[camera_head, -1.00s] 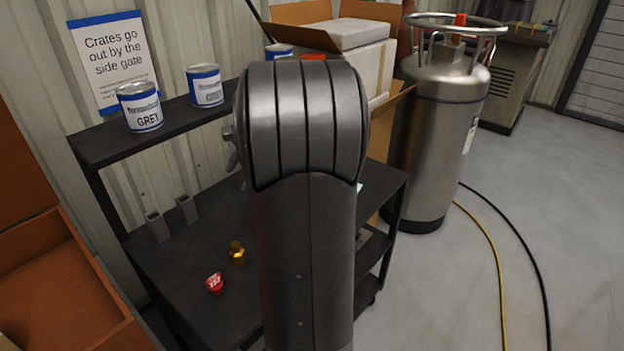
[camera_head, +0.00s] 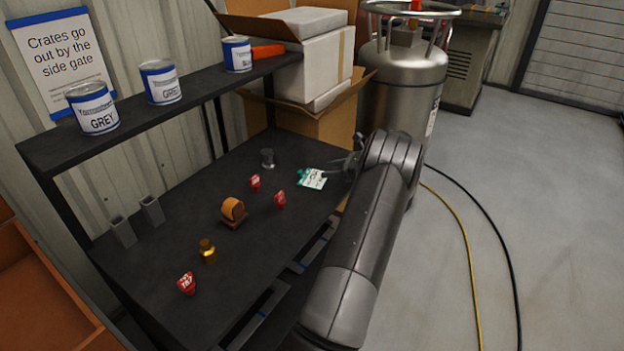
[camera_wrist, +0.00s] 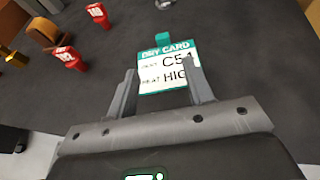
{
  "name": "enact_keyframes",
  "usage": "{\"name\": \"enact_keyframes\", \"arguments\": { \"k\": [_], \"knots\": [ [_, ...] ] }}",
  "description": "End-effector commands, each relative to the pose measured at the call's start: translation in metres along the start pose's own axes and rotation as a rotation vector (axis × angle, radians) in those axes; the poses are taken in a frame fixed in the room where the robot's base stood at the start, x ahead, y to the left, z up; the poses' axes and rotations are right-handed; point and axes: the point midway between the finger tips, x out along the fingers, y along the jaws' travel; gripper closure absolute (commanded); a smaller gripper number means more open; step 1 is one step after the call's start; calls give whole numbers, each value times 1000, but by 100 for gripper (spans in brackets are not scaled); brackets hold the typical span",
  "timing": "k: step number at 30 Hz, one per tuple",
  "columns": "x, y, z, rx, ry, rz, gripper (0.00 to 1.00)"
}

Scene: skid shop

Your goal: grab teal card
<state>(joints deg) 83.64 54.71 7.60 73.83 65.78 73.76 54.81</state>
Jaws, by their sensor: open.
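The teal card (camera_head: 311,178) is a white card with a teal header and a small teal tab, on the dark shelf top near its right end. In the wrist view the card (camera_wrist: 163,54) reads "DRY CARD" and lies just beyond and between my two fingers. My gripper (camera_wrist: 160,80) is open, with the fingertips overlapping the card's lower corners in the picture; I cannot tell whether they touch it. In the head view my gripper (camera_head: 345,165) reaches in from the right beside the card, partly hidden by my arm.
Paint cans (camera_head: 161,82) line the upper shelf. A steel tank (camera_head: 400,90) stands behind right.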

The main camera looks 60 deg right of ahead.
Motion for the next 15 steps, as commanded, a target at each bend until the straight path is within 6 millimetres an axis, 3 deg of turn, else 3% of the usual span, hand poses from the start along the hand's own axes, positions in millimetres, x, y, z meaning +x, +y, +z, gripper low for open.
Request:
{"name": "enact_keyframes", "arguments": {
  "k": [15],
  "knots": [
    [58,-1,0,5,-4,-1,53]
  ]
}}
